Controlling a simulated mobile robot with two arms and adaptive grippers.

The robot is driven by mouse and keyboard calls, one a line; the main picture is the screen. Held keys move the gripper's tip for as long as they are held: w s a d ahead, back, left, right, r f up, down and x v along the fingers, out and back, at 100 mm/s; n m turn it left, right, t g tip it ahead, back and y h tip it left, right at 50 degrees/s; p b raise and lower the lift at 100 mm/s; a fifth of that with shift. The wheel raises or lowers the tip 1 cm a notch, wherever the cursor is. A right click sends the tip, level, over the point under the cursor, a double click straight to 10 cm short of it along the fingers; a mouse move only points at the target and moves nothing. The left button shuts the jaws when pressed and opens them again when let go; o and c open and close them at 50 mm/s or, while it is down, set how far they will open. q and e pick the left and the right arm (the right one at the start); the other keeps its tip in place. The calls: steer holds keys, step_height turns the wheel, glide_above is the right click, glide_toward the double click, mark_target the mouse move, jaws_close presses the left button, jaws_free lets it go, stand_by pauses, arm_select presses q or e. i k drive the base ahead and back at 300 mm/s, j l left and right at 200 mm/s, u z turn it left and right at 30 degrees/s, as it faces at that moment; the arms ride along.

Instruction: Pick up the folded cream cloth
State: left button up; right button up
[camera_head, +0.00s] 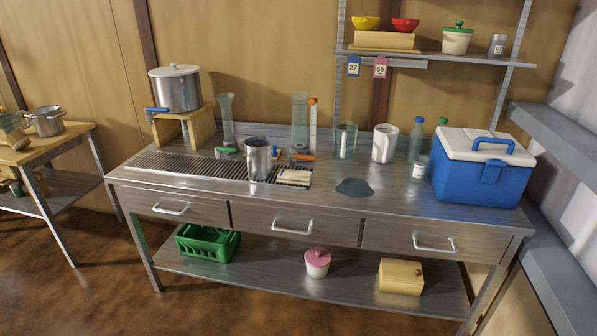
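The folded cream cloth (295,177) lies on the right end of the dark slatted drain grate on the steel workbench. It sits just right of a metal pitcher (259,160) and in front of an orange-handled tool (302,157). The cloth looks flat and its top is uncovered. Neither of my grippers shows in the head view.
The bench (335,200) has a dark puddle-like patch (355,187) right of the cloth. Glass cylinders, a white jug (384,143) and bottles stand behind. A blue cooler (483,168) fills the right end. A steel pot (175,88) sits on a wooden stand at left.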

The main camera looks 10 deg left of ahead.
mark_target(285, 175)
steer(key=i+j+z, duration=0.15)
steer(key=i+j, duration=0.25)
steer(key=i+j+z, duration=0.15)
steer(key=i+j, duration=0.25)
steer(key=j, duration=0.15)
